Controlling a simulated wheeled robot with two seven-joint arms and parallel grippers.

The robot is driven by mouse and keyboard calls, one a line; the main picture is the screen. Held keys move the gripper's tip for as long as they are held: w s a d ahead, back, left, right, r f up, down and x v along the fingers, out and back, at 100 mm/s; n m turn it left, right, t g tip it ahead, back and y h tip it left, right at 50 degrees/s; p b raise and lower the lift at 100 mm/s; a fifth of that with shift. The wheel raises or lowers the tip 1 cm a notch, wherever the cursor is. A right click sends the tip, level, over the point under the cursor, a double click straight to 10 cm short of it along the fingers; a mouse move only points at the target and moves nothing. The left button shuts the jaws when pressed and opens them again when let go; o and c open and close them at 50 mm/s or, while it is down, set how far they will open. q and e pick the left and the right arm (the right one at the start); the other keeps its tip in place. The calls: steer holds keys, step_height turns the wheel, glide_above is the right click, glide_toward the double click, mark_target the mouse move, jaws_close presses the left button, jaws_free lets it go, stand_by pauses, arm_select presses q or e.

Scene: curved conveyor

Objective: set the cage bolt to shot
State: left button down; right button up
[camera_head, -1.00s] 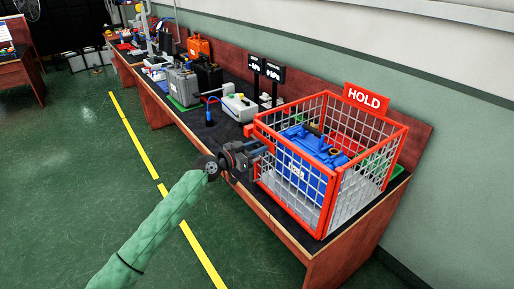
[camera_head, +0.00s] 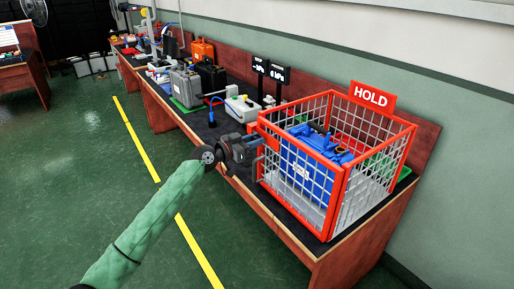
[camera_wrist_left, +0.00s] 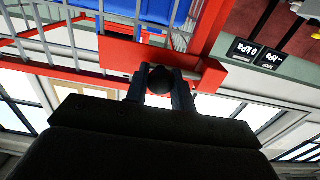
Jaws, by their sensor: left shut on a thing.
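The cage (camera_head: 342,190) has a red frame and grey mesh walls, with a red HOLD sign above it. It stands on the bench's near right end, with a blue part (camera_head: 300,160) inside. My left gripper (camera_head: 256,145) is at the cage's left front edge. In the left wrist view my left gripper (camera_wrist_left: 160,90) is shut on a dark round knob (camera_wrist_left: 160,79), which sits at the red bolt housing (camera_wrist_left: 120,52). My right gripper is not in view.
Two small black displays (camera_head: 271,71) stand behind the cage's left side. A white device (camera_head: 243,110) and grey and black cases (camera_head: 187,87) stand farther along the bench. The green floor (camera_head: 90,190) in front of the bench is open.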

arm_select(q)
steer(key=shift+w+a+r, duration=0.1)
steer(key=shift+w+a, duration=0.05)
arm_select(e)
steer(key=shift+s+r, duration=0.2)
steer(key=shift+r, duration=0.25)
arm_select(q)
steer(key=c, duration=1.2)
jaws_free()
steer(key=shift+w, duration=0.1)
steer(key=shift+c, duration=0.2)
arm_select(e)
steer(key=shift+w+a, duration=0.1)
arm_select(q)
steer(key=b+v, duration=0.2)
steer(key=v, duration=0.6)
steer(key=shift+b, duration=0.35)
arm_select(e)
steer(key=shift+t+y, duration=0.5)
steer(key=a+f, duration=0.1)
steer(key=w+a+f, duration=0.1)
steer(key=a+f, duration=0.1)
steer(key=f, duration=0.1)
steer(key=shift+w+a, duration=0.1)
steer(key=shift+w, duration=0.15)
